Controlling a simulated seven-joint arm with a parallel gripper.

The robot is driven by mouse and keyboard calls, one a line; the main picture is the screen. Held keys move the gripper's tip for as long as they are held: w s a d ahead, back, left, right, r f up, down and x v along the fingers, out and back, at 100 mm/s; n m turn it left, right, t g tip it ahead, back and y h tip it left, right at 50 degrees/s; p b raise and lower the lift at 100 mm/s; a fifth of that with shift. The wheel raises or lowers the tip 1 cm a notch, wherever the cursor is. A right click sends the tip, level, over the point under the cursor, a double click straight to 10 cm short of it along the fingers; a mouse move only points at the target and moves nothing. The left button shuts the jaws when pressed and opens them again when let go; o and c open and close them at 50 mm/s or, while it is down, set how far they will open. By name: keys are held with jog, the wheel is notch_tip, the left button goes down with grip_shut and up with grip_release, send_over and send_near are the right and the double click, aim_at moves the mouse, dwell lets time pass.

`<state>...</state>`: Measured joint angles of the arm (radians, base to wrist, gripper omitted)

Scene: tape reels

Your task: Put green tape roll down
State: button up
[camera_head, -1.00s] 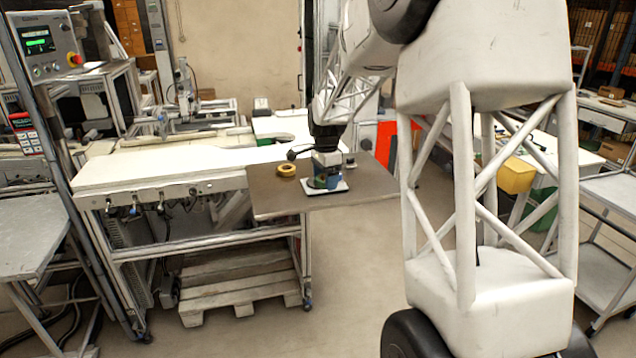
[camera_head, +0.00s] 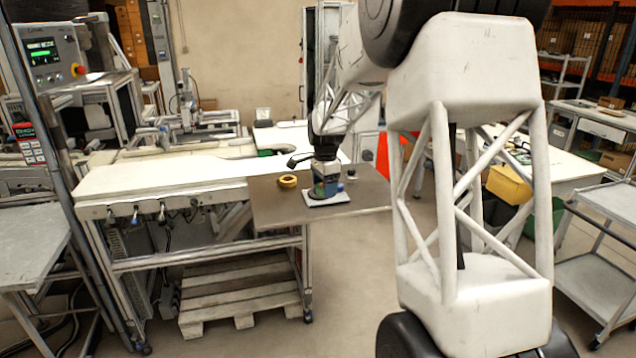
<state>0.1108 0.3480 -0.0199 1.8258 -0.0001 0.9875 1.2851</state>
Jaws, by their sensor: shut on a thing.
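The green tape roll (camera_head: 319,190) is small and partly hidden by my gripper (camera_head: 325,184). It is at a white pad or tray (camera_head: 340,197) on the brown table board (camera_head: 275,213). My gripper points down over the pad and is shut on the green roll. I cannot tell whether the roll touches the pad. A yellow tape roll (camera_head: 287,181) lies flat on the board to the left of my gripper.
A small dark object (camera_head: 351,174) stands on the board right of my gripper. A long white worktop (camera_head: 150,176) adjoins the board on the left. The board's front and right parts are bare.

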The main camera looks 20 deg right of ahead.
jog(key=shift+w+d+f, duration=0.2)
jog(key=shift+w, duration=1.85)
jog(key=shift+w+d+f, duration=0.2)
jog(key=shift+w+d, duration=0.05)
jog(key=shift+w, duration=1.85)
jog(key=shift+w+d+f, duration=0.2)
jog(key=shift+w, duration=1.85)
jog(key=shift+f, duration=0.15)
jog(key=shift+f, duration=1.65)
jog(key=shift+f, duration=0.55)
jog(key=o, duration=0.9)
jog(key=shift+r, duration=0.1)
notch_tip(320, 180, up, 13)
